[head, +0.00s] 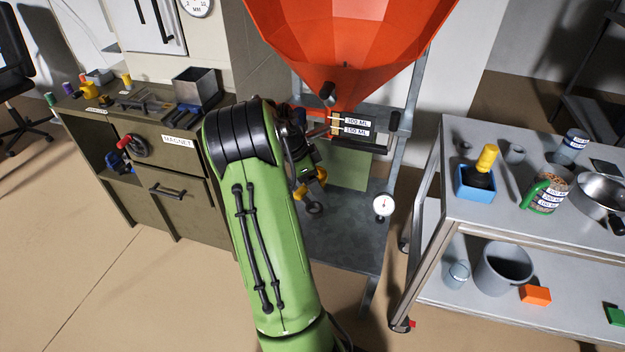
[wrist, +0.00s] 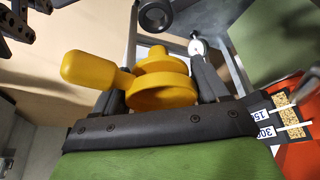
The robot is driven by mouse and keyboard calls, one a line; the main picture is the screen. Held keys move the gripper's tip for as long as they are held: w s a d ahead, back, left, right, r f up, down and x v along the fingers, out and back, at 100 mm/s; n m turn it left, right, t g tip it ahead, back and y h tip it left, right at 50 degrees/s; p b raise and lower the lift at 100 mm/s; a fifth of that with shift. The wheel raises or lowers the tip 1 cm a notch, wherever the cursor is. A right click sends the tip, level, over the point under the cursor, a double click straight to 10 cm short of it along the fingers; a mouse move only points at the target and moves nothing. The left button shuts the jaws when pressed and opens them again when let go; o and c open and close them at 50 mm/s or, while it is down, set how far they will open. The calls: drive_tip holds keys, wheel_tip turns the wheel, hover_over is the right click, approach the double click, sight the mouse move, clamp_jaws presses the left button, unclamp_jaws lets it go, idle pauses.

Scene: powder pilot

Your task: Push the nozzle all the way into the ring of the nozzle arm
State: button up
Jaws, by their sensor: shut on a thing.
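The yellow nozzle (wrist: 165,92) has a round stepped body and a stubby side handle pointing left in the wrist view. My gripper (wrist: 163,82) is shut on its body, one dark finger on each side. In the head view the nozzle (head: 321,175) is partly hidden by my gripper (head: 304,180) and arm. The dark ring of the nozzle arm (wrist: 156,16) shows at the top of the wrist view, beyond the nozzle's narrow end. It also appears just below the nozzle in the head view (head: 314,208). Nozzle and ring look apart; their exact alignment is unclear.
The orange hopper (head: 350,50) hangs above on a grey metal frame (head: 408,120). A white dial gauge (head: 382,206) is right of the ring. A drawer cabinet (head: 165,190) stands left, and a grey cart (head: 530,225) with tools stands right.

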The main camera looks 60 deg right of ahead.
drive_tip(key=shift+f+b, duration=1.9)
drive_tip(key=shift+f, duration=0.65)
drive_tip(key=shift+f+b, duration=0.15)
drive_tip(key=shift+b, duration=0.2)
drive_tip(key=shift+f, duration=0.35)
drive_tip(key=shift+f+b, duration=0.9)
drive_tip(key=shift+b, duration=0.05)
drive_tip(key=o, duration=1.1)
drive_tip(key=shift+c, duration=0.2)
drive_tip(key=p+v, duration=0.6)
drive_tip(key=v, duration=1)
